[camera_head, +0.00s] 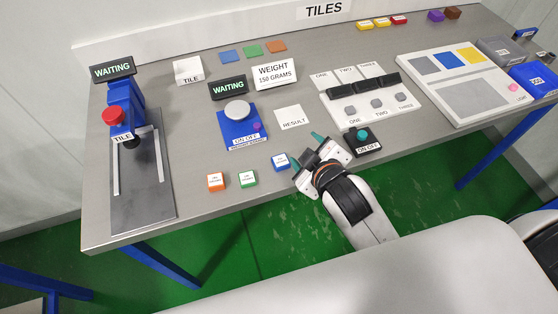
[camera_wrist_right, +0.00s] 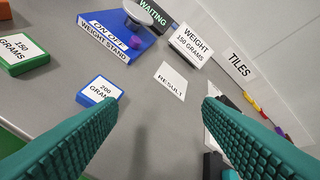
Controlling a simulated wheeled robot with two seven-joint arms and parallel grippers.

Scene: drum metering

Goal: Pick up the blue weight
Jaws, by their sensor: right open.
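The blue weight (camera_head: 281,161) is a small block with a white label on top, near the front edge of the grey table. In the right wrist view the blue weight (camera_wrist_right: 100,92) reads 200 grams and sits left of the gap, partly behind the left finger's tip. My right gripper (camera_head: 306,154) is open and empty, just right of the blue weight, with its teal fingers pointing toward the left. In the wrist view the gap of the right gripper (camera_wrist_right: 160,105) shows only bare table. My left gripper is not in view.
A green weight (camera_head: 248,179) and an orange weight (camera_head: 216,181) stand left of the blue one. The blue weight stand (camera_head: 238,133) is behind them. A black on-off box (camera_head: 364,142) is close to the right gripper. A result card (camera_head: 292,117) lies behind.

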